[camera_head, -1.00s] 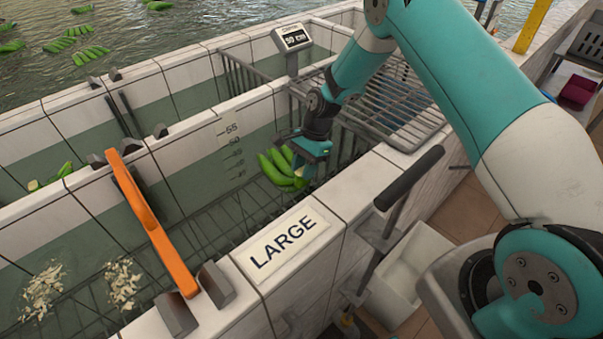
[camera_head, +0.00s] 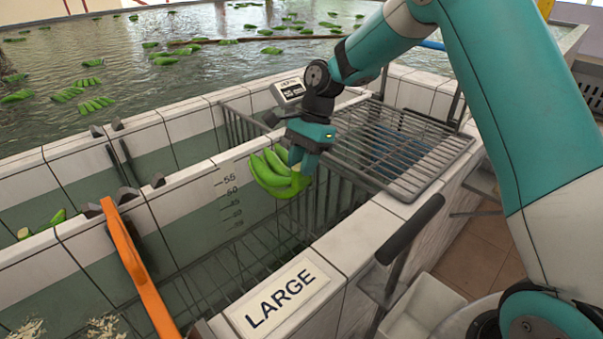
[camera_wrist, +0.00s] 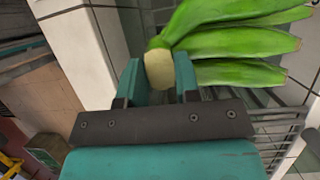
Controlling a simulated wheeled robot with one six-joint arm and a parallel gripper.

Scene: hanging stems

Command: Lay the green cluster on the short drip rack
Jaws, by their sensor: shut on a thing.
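The green cluster (camera_head: 276,175), several green bananas on a pale cut crown, hangs from my gripper (camera_head: 300,160) in the head view. My gripper is shut on the crown, which shows between the two teal fingers (camera_wrist: 159,78) in the wrist view; the cluster's fingers (camera_wrist: 235,42) spread to the right there. The cluster is in the air above the tiled channel, to the left of the drip rack (camera_head: 395,150) and apart from it. The rack is a grey barred metal shelf beside the channel, and its bars look bare.
A small display (camera_head: 290,90) stands behind my gripper. A sign reading LARGE (camera_head: 277,297) lies on the near tiled wall. An orange bar (camera_head: 138,268) crosses the channel at left. A dark handle (camera_head: 409,229) sticks up near the rack's front corner.

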